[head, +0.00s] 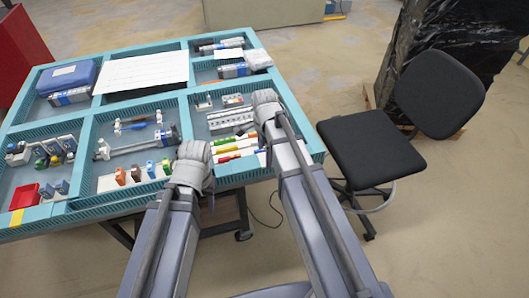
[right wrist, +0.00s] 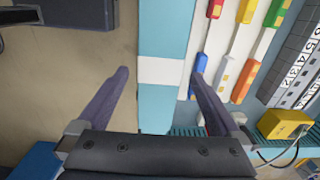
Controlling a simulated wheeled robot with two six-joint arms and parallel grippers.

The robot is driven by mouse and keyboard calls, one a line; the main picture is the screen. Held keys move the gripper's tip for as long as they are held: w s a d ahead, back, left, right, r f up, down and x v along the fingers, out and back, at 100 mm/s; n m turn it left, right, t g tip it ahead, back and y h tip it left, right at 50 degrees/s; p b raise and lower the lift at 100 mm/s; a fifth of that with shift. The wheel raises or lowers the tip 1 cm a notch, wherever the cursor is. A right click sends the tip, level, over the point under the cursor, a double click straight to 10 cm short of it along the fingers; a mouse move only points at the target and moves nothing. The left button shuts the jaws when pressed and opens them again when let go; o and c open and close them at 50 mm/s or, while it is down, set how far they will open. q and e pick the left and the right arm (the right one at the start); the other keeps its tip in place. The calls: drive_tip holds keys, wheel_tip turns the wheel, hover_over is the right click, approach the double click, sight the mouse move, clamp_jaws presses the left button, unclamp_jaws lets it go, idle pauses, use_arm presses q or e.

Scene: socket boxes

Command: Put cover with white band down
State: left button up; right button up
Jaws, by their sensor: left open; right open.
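A teal strip with a white band (right wrist: 162,71) runs up the middle of the right wrist view. I take it to be the cover with the white band. It lies along the edge of the teal tray table (head: 120,207), with the floor showing to its left. My right gripper (right wrist: 160,75) is open, with one finger on each side of the white band. I cannot tell whether the fingers touch it. In the head view my right arm hides this spot. My left gripper (head: 193,155) is over the front of the table and open; its fingertips are hidden.
A blue case (head: 67,77), a white sheet (head: 142,72) and a red tray (head: 24,196) fill other compartments. A black chair (head: 370,150) stands right of the table.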

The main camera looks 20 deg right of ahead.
wheel_tip(320, 180, up, 9)
drive_tip(key=p, duration=0.8)
